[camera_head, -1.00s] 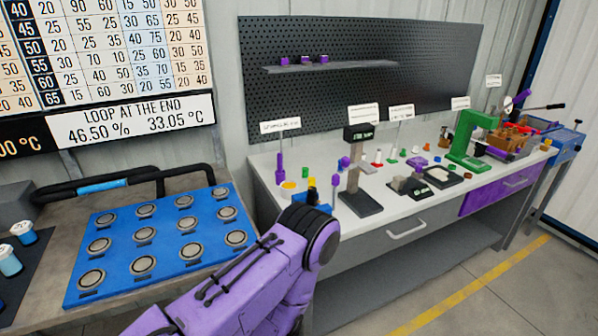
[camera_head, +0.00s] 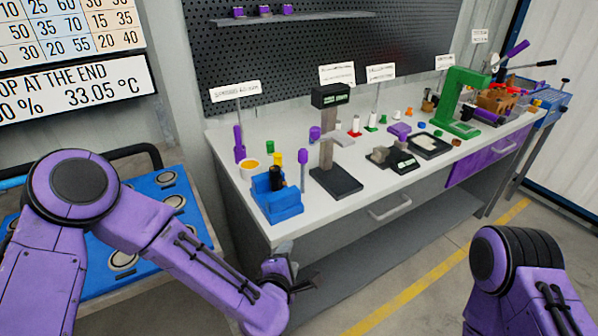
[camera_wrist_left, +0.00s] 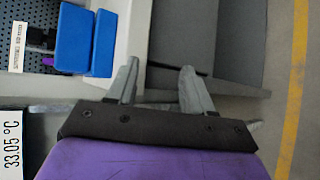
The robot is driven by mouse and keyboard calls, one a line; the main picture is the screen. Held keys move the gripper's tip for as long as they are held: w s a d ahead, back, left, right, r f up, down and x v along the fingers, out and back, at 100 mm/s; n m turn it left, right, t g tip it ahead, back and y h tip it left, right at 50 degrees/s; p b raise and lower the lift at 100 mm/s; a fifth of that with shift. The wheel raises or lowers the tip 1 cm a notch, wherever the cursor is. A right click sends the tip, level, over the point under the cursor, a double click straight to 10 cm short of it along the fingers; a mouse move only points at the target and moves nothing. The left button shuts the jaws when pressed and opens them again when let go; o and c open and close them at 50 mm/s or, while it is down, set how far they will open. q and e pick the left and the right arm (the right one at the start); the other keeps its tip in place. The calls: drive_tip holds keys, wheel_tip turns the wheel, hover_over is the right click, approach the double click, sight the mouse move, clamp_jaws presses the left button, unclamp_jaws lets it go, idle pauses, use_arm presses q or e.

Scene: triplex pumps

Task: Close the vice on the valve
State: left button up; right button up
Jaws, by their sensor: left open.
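A small blue vice (camera_head: 277,205) stands at the near left corner of the white bench. A yellow and black upright part (camera_head: 276,174), which looks like the valve, stands in or at its jaws; I cannot tell whether they touch it. Blue blocks, probably the vice, show at the upper left of the left wrist view (camera_wrist_left: 73,38). My left gripper (camera_head: 292,276) is in front of the bench, below and apart from the vice. The left wrist view shows its two fingers (camera_wrist_left: 158,85) spread and empty. My right arm enters at lower right; its gripper is out of view.
A dark stand (camera_head: 335,185) and a thin post with a purple top (camera_head: 303,160) stand right of the vice. A yellow cup (camera_head: 249,169) and a purple part (camera_head: 239,146) are behind it.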

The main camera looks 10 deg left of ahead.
use_arm(q)
drive_tip(key=w+d+r+n+t, duration=0.2)
drive_tip(key=w+r+n, duration=0.25)
drive_tip(key=r, duration=0.25)
drive_tip(key=n+t+y, duration=0.2)
drive_tip(key=n+t, duration=0.1)
drive_tip(key=n, duration=0.9)
approach(303, 159)
drive_tip(key=w, duration=0.1)
drive_tip(key=w+p, duration=0.1)
drive_tip(key=w, duration=0.3)
drive_tip(key=w+p, duration=0.1)
drive_tip(key=w, duration=0.4)
drive_tip(key=shift+w+a+r+p, duration=0.1)
drive_tip(key=shift+w+a+p, duration=0.1)
drive_tip(key=shift+w+p, duration=0.15)
drive_tip(key=shift+w, duration=0.35)
use_arm(e)
drive_tip(key=shift+w+a+r, duration=0.1)
drive_tip(key=shift+a+r, duration=0.05)
drive_tip(key=shift+r, duration=0.55)
